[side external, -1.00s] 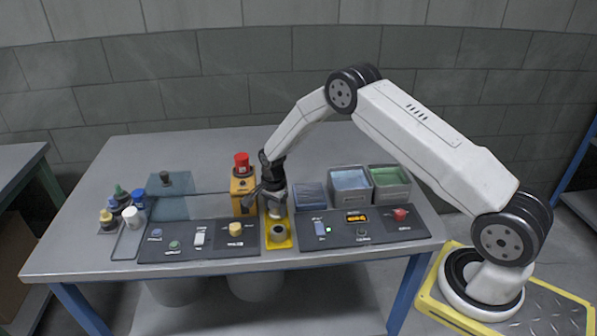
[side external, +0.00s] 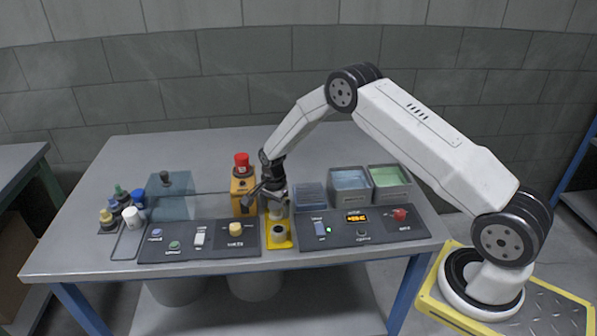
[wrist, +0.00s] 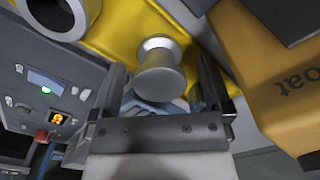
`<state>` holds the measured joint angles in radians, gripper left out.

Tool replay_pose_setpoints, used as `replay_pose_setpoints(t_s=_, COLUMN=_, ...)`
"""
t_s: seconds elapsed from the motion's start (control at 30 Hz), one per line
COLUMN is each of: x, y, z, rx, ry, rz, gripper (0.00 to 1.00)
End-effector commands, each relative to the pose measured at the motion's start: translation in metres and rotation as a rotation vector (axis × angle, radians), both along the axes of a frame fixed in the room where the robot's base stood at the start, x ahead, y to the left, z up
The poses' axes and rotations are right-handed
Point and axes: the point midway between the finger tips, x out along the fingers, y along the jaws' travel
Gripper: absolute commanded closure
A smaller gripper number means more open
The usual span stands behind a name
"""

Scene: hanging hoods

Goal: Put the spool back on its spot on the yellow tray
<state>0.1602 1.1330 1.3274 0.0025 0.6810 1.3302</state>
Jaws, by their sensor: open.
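The spool (wrist: 160,70) is pale grey with wide flanges. In the wrist view it sits between my two fingers, with a visible gap on each side. My gripper (wrist: 162,78) is open around it and low over the yellow tray (wrist: 113,32). In the side view my gripper (side external: 270,200) partly hides the spool (side external: 277,211) at the back part of the yellow tray (side external: 278,244). The spool looks upright over the yellow surface; its exact contact with its spot is hard to see.
A ring-shaped roll (side external: 279,231) lies on the tray's front part. Control panels (side external: 200,240) flank the tray. Bins (side external: 350,186) stand to the right.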

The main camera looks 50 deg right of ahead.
Motion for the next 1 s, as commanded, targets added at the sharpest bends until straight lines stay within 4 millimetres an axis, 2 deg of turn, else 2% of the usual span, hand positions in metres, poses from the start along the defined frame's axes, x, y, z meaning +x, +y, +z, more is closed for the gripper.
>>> replay_pose_setpoints(t_s=0.53, x=0.0, y=0.0, z=0.061, rx=0.0, ry=-0.001, rz=0.0, gripper=0.0)
replay_pose_setpoints(t_s=1.0, x=-0.002, y=0.001, z=0.074, rx=-0.001, ry=-0.003, rz=0.019, gripper=0.0)
